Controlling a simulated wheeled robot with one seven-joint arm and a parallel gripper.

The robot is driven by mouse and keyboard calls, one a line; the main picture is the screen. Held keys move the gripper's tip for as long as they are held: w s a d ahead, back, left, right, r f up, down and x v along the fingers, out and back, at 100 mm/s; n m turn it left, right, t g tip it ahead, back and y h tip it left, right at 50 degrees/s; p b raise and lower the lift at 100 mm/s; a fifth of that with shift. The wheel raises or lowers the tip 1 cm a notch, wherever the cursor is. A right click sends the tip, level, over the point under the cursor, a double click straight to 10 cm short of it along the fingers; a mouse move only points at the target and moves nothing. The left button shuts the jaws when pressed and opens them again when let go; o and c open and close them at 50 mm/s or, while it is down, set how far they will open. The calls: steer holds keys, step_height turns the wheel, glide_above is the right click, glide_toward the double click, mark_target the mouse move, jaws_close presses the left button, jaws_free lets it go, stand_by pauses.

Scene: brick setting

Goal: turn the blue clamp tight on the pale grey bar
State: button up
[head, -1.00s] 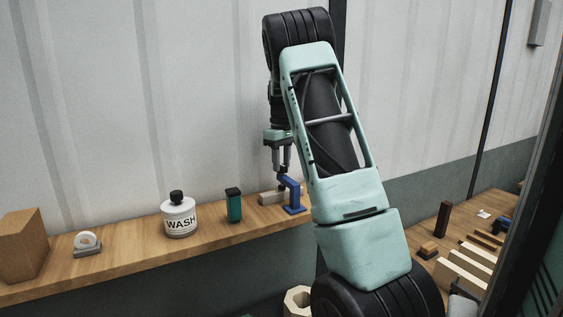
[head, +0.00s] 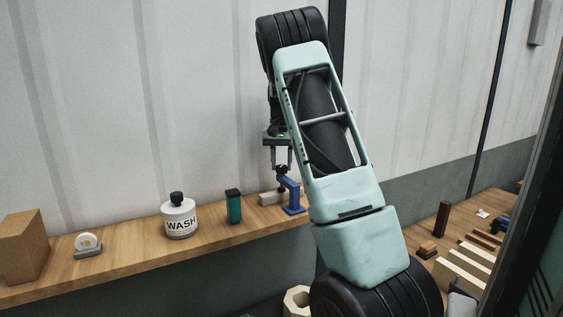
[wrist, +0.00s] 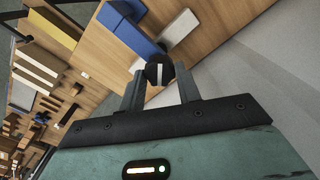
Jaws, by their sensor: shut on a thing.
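The blue clamp (head: 293,197) stands on the wooden shelf, and its blue body also shows in the wrist view (wrist: 128,30). The pale grey bar (head: 268,199) lies on the shelf at the clamp and also shows in the wrist view (wrist: 180,27). My gripper (head: 281,172) points down above the clamp. In the wrist view its two fingers are shut on the clamp's dark round knob (wrist: 158,70), which bears a white strip. The contact between clamp and bar is hidden.
On the shelf (head: 130,251), left of the clamp, stand a green container (head: 234,207), a white WASH bottle (head: 179,217), a white roll on a grey base (head: 88,245) and a brown block (head: 24,246). Wooden pieces (head: 465,266) lie on a surface at right.

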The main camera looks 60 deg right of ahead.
mark_target(282, 165)
steer(key=shift+r+m, duration=0.1)
steer(key=shift+m, duration=0.7)
steer(key=o, duration=1)
steer(key=shift+c, duration=0.2)
step_height(282, 165, up, 17)
steer(key=b, duration=0.3)
steer(key=shift+r, duration=0.15)
